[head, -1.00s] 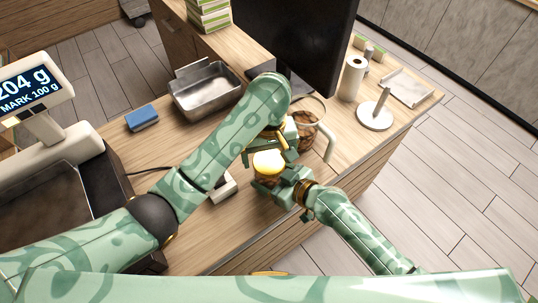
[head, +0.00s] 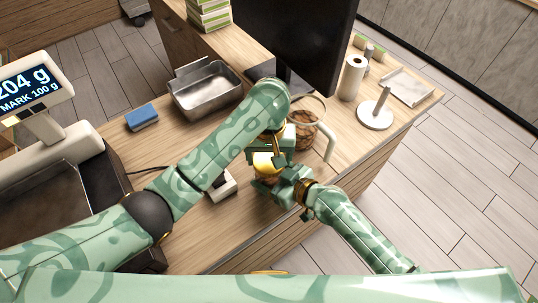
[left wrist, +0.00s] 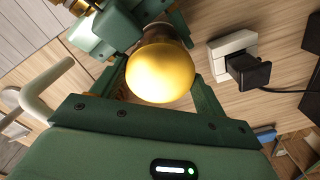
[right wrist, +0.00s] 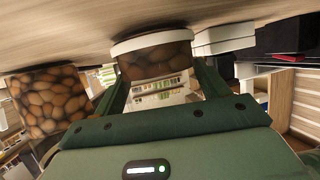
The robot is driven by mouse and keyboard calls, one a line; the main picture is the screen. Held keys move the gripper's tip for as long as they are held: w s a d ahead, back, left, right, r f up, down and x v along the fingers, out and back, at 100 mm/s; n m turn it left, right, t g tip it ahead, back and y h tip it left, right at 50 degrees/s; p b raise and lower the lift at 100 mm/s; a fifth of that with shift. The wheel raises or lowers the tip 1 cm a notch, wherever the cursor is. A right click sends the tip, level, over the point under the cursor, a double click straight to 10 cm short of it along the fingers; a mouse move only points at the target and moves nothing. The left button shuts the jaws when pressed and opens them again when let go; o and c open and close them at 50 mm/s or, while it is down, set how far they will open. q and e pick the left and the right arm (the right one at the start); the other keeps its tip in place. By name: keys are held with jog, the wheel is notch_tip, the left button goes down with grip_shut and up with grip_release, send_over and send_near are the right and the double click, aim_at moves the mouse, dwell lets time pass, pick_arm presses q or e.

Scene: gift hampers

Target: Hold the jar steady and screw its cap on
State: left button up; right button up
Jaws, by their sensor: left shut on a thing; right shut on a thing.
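The gold cap (head: 262,163) sits at the top of the small jar (head: 266,181) near the table's front edge; whether its threads are engaged cannot be seen. My left gripper (head: 270,155) reaches down from above, shut on the cap, which lies between its fingers in the left wrist view (left wrist: 160,74). My right gripper (head: 280,184) is shut on the jar from the side, low down. In the right wrist view, which is upside down, the jar (right wrist: 155,58) with brown contents stands between the fingers. The fingers and cap hide much of the jar in the head view.
A glass pitcher of nuts (head: 306,132) with a pale handle stands just behind the jar. A white box with a black plug (head: 222,186) lies to its left. A metal tray (head: 205,93), blue sponge (head: 142,117) and dark monitor (head: 300,45) are further back.

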pick_arm(q)
jog(key=o, duration=1.1)
jog(key=shift+c, duration=0.2)
jog(key=shift+r, duration=0.1)
jog(key=shift+r, duration=2.15)
jog(key=shift+r, duration=0.1)
jog(key=shift+c, duration=0.3)
jog(key=shift+r+n, duration=1.5)
jog(key=shift+r, duration=0.15)
